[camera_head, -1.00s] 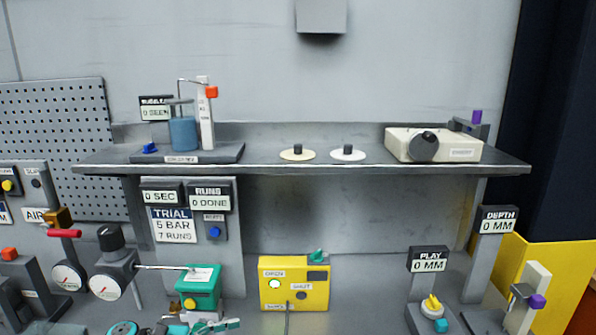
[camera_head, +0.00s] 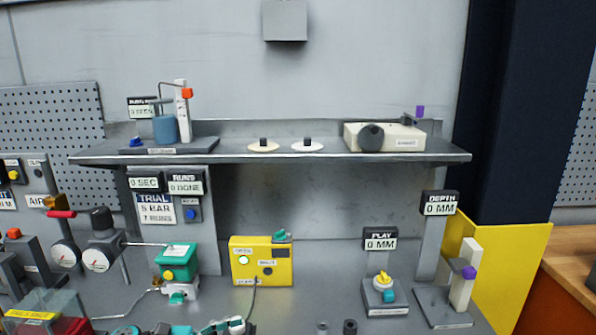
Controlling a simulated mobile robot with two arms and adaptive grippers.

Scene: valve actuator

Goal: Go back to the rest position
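Neither of my grippers and neither of my arms shows in the head view. A teal actuator box (camera_head: 176,260) sits on a pale valve body (camera_head: 180,291) on the bench, with a thin line running to it from the gauges at left. A yellow box (camera_head: 262,262) with a lit round lamp stands to its right, a dark cable hanging from its front. Several teal and white parts (camera_head: 222,326) lie at the bottom edge, partly cut off.
A grey shelf (camera_head: 330,159) spans the back, bearing a blue cylinder (camera_head: 165,129), two discs and a cream box (camera_head: 385,136). The PLAY (camera_head: 384,296) and DEPTH (camera_head: 440,203) stations stand at right. A red bin (camera_head: 62,325) is at lower left. A yellow panel (camera_head: 510,270) and a dark column border the right.

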